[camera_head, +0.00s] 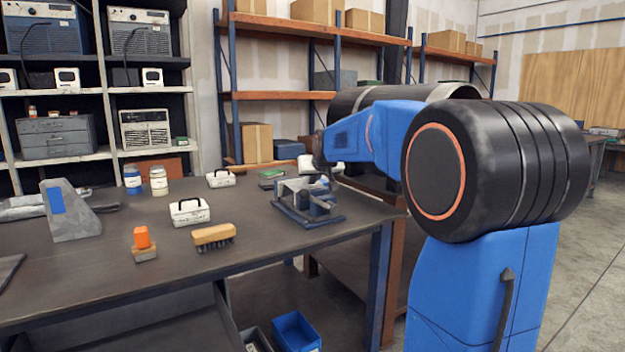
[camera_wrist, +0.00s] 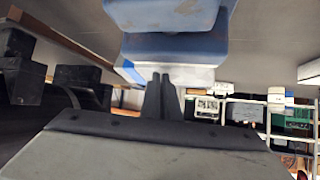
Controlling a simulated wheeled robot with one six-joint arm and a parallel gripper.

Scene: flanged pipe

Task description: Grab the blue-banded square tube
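My gripper (camera_head: 322,166) is at the far right part of the workbench, just above the blue-grey vise (camera_head: 308,208). In the wrist view its two dark fingers (camera_wrist: 162,84) stand close together. They overlap a pale bar with a blue patch at its left end (camera_wrist: 130,72), which looks like the blue-banded square tube. Whether the fingers grip the bar or only stand in front of it does not show. A larger blue body (camera_wrist: 170,18), perhaps the vise, fills the top of the wrist view. In the head view the tube is too small and hidden to make out clearly.
On the workbench (camera_head: 120,285) are a grey angled block with a blue patch (camera_head: 72,212), an orange-topped piece (camera_head: 143,245), a brush (camera_head: 213,235), white-topped cases (camera_head: 190,211) and two jars (camera_head: 158,181). Shelves stand behind. The bench's front middle is clear.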

